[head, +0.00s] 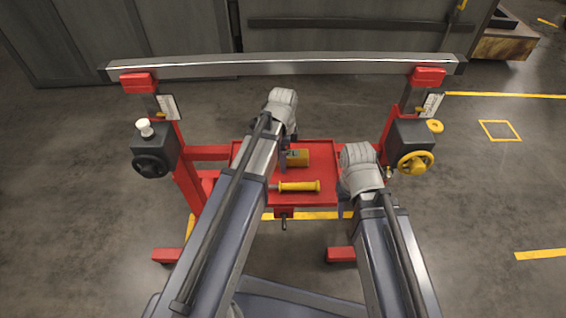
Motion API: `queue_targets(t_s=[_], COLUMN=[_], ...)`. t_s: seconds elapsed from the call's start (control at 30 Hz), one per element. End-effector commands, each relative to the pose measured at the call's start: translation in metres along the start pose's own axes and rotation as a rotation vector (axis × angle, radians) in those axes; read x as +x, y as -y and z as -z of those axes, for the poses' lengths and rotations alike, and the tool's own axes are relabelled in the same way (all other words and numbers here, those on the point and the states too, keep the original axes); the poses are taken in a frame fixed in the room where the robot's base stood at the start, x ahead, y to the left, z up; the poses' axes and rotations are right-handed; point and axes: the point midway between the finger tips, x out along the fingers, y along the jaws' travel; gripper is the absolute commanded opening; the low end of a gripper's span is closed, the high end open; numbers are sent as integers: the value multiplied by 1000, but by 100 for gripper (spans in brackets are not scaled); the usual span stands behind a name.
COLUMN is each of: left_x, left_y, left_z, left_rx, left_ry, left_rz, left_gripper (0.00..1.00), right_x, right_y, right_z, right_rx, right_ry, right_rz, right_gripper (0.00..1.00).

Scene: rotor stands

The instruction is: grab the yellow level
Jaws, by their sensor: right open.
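The yellow level (298,158) looks like a small yellow block with a darker patch on its left part. It lies on the red tray (327,148) in the middle of the stand. My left gripper (283,160) points down at the level's left side and partly covers it; I cannot tell whether they touch or whether its jaws are open. My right gripper (342,208) is open and empty at the tray's right edge, to the right of and nearer than the level. My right wrist hides most of its fingers.
A yellow-handled tool (299,186) lies on the tray, nearer than the level. A grey beam (285,67) crosses behind the tray on red posts. A black handwheel (150,165) is on the left post and a yellow handwheel (415,163) on the right one.

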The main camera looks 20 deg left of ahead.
Motion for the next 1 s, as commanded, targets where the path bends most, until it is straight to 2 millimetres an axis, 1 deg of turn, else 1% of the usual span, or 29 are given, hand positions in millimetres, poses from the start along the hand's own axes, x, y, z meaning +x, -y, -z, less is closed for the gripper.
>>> queue_targets(t_s=[0.17,0.9,0.93,1.0], left_x=[-1,-1,-1,-1], left_y=[0,0,0,0], left_z=[0,0,0,0], left_rx=[0,0,0,0], left_ry=[0,0,0,0], left_rz=[0,0,0,0], left_gripper=[85,2,0,0], right_x=[-1,-1,-1,-1], right_y=[0,0,0,0], right_z=[0,0,0,0], right_rx=[0,0,0,0], right_ry=[0,0,0,0], right_rz=[0,0,0,0], right_gripper=[50,50,50,50])
